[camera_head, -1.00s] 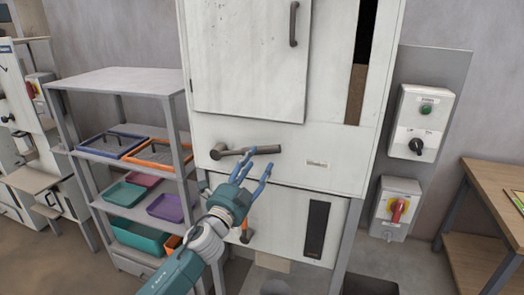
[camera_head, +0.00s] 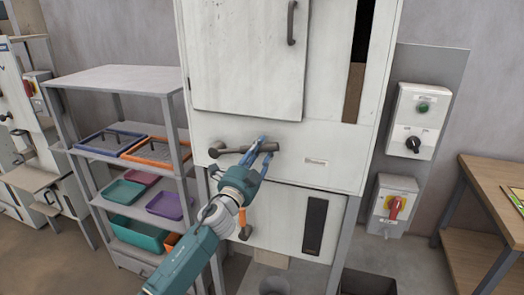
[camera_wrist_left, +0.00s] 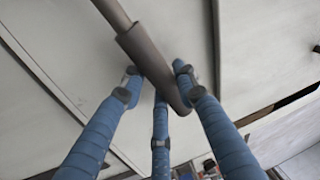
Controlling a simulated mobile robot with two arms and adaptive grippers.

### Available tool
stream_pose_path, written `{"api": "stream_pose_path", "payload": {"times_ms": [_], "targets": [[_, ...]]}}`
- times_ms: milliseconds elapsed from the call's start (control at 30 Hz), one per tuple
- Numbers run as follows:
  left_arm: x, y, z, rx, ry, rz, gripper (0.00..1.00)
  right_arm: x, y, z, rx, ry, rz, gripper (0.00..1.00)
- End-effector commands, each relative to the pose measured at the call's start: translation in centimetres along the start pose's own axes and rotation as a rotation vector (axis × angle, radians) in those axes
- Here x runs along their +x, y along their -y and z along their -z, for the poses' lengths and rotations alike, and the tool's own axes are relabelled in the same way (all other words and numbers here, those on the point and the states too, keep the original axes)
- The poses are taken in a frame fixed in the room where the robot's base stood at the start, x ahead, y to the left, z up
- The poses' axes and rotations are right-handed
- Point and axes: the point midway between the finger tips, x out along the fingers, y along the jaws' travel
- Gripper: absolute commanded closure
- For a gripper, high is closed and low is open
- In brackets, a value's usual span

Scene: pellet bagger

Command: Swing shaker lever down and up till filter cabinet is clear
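The white filter cabinet (camera_head: 335,140) stands in the middle of the head view. Its grey-brown shaker lever (camera_head: 232,151) lies nearly level across the front, pivot at the left and thicker grip at the right. The lever also shows in the left wrist view (camera_wrist_left: 148,58). A tall dark window (camera_head: 354,92) at the upper right has brown material in its lower part. My left gripper (camera_head: 262,147) is at the lever's grip end. Its blue fingers are open, on both sides of the grip (camera_wrist_left: 158,72), with a gap visible at the right finger. My right gripper is out of view.
A grey shelf (camera_head: 112,77) with coloured trays stands close at the left. An orange-handled lever (camera_head: 245,222) is below my left gripper. Switch boxes (camera_head: 417,118) and a wooden table (camera_head: 490,175) are at the right.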

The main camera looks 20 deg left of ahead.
Motion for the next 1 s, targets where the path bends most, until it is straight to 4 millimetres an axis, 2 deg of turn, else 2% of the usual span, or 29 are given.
{"api": "stream_pose_path", "payload": {"times_ms": [367, 667, 1000], "targets": [[-0.2, -1.0, -0.1, 0.045, -0.009, -0.008, 1.00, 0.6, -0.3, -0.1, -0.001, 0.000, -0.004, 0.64], [-1.0, -4.3, -0.7, 0.231, -0.046, -0.039, 1.00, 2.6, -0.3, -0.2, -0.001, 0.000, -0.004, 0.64], [-2.0, -8.0, -2.2, 0.474, -0.095, -0.077, 1.00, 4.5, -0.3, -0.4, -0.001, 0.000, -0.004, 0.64]]}}
